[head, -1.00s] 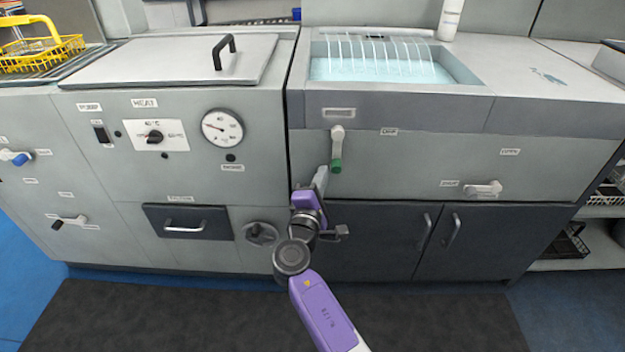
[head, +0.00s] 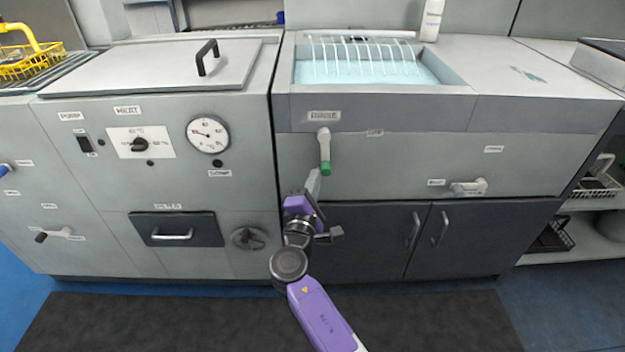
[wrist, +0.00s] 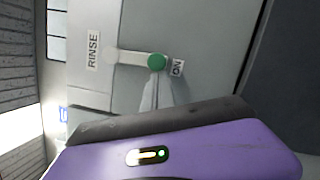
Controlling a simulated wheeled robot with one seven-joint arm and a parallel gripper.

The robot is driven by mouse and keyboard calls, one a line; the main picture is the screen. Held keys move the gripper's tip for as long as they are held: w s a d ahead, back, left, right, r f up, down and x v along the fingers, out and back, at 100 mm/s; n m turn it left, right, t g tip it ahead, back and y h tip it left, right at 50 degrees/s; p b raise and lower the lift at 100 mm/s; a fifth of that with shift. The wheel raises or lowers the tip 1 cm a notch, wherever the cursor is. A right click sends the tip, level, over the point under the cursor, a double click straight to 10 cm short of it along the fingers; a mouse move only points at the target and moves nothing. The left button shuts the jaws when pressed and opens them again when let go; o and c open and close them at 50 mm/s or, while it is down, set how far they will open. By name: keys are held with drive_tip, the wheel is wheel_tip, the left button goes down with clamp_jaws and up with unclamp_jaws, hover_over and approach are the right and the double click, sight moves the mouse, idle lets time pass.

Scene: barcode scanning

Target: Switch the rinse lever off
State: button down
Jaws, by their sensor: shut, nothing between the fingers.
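The rinse lever (head: 324,146) is a white handle with a green tip on the front panel below the rinse basin. It hangs down in the head view, and an OFF label (head: 374,133) sits to its right. In the wrist view the lever (wrist: 130,57) shows sideways, with its green tip beside the ON label (wrist: 177,68) and its other end near the RINSE label (wrist: 93,50). My gripper (head: 314,180) is shut and empty just below and left of the green tip. In the wrist view the pale fingertips (wrist: 156,88) reach the green tip; I cannot tell whether they touch.
The water-filled basin (head: 467,94) is above the lever. Another white lever (head: 468,188) is on the right of the same panel. Dark cupboard doors (head: 375,245) lie below, and a drawer (head: 140,228) and a round knob (head: 249,238) are to the left.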

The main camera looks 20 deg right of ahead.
drive_tip(key=s+d+r+n+t+y+p, duration=0.1)
drive_tip(key=d+r+n+y, duration=0.1)
drive_tip(key=d+n, duration=0.3)
drive_tip(key=s+d+r+n+t+y+p, duration=0.2)
drive_tip(key=d+r+n, duration=0.2)
drive_tip(key=n, duration=1)
drive_tip(key=shift+s+d+t, duration=0.3)
drive_tip(key=shift+d, duration=0.65)
drive_tip(key=shift+r, duration=0.25)
wheel_tip(320, 180, down, 5)
drive_tip(key=d+b, duration=0.1)
drive_tip(key=b, duration=0.3)
drive_tip(key=r+v, duration=0.1)
drive_tip(key=v, duration=0.9)
drive_tip(key=shift+s+d, duration=0.3)
